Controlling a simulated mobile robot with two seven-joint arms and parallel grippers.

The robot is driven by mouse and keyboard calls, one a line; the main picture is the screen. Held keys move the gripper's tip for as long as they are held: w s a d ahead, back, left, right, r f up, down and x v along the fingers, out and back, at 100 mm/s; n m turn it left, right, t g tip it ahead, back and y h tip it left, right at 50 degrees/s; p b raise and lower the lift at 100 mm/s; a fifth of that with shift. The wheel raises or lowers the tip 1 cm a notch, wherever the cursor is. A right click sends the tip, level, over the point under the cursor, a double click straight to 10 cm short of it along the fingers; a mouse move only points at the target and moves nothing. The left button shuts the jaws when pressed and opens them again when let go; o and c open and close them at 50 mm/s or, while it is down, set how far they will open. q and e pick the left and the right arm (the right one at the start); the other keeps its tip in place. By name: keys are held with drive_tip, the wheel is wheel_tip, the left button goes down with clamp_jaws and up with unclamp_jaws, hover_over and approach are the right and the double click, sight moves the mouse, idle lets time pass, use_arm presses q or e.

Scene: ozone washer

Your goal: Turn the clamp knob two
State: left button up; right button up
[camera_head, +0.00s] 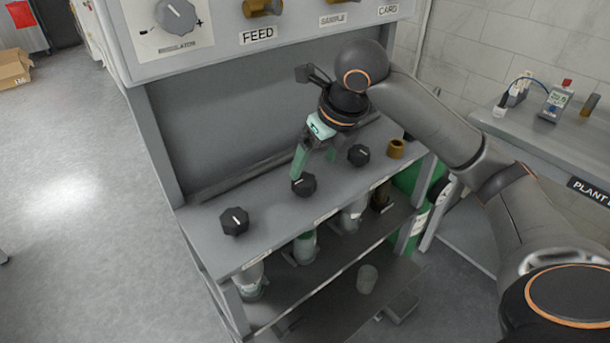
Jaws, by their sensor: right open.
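Three black clamp knobs with white pointer marks stand in a row on the grey bench shelf (205,225). The left knob (234,221) and the right knob (358,155) are free. The middle knob (306,186), which I take as clamp knob two, has my right gripper (312,172) just above and behind it. The gripper is open, with green fingers pointing down. One fingertip is at the knob's far left edge; I cannot tell whether it touches. The knob does not look enclosed by the fingers. My left gripper is not in view.
A brass fitting (397,149) stands at the shelf's right end. Above is a panel with a regulator dial (175,17) and FEED label (258,35). Clamped bottles, one at the left (251,280), sit below the shelf. A side table (550,140) holds a meter (556,103).

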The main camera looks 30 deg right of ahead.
sight(305, 180)
drive_tip(key=x, duration=0.7)
drive_tip(key=shift+w, duration=0.15)
drive_tip(key=c, duration=1.4)
